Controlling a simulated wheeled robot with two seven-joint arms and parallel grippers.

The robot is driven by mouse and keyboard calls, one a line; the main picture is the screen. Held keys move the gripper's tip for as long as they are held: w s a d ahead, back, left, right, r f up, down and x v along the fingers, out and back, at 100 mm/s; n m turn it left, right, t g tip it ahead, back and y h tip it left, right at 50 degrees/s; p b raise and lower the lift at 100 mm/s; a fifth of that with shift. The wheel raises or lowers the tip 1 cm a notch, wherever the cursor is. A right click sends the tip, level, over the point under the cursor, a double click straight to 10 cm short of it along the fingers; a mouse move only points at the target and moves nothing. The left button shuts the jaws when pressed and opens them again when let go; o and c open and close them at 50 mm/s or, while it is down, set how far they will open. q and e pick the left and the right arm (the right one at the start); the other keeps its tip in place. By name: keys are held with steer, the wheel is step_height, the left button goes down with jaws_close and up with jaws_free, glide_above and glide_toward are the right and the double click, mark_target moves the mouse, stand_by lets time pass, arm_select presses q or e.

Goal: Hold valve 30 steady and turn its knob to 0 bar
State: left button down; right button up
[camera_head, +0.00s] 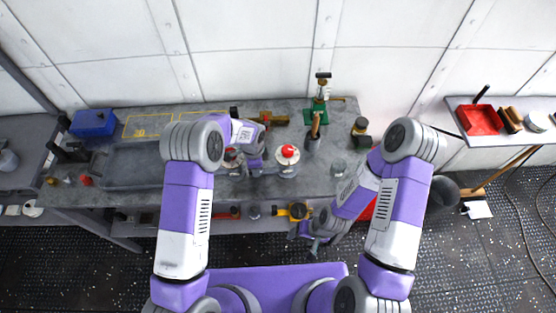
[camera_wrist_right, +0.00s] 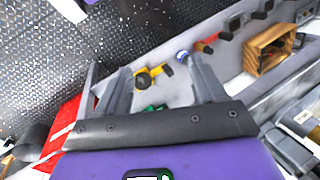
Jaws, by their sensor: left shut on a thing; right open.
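A valve with a red knob (camera_head: 288,151) on a pale round top stands upright on the grey bench, near its front edge. No number or pressure mark is readable on either valve. My right gripper (camera_head: 305,242) is open and empty, low in front of the bench. Its spread fingers (camera_wrist_right: 162,92) show in the right wrist view.
A clear tray (camera_head: 140,178) and blue box (camera_head: 94,122) occupy the bench's left side. A green-based tool (camera_head: 315,115) stands at the back. A yellow-black item (camera_head: 295,211) lies on the lower shelf.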

steer(key=w+d+r+n+h, duration=0.1)
steer(key=w+d+r+n, duration=0.1)
steer(key=w, duration=0.3)
steer(key=w+d+r+n+h, duration=0.1)
steer(key=w+d+r+n, duration=0.1)
steer(key=w, duration=0.4)
steer(key=w+d+r+n+h, duration=0.1)
steer(key=w+d+r+n, duration=0.1)
steer(key=w, duration=0.4)
steer(key=shift+d+r+g, duration=0.3)
steer(key=shift+d+r, duration=0.6)
steer(key=shift+r, duration=0.3)
steer(key=w+a+r+n+h, duration=0.1)
steer(key=w+a+r, duration=0.5)
steer(key=r, duration=0.4)
step_height(320, 180, up, 8)
glide_above(288, 149)
steer(key=shift+n, duration=0.3)
step_height(288, 149, down, 11)
steer(key=shift+f, duration=0.2)
steer(key=c, duration=1.1)
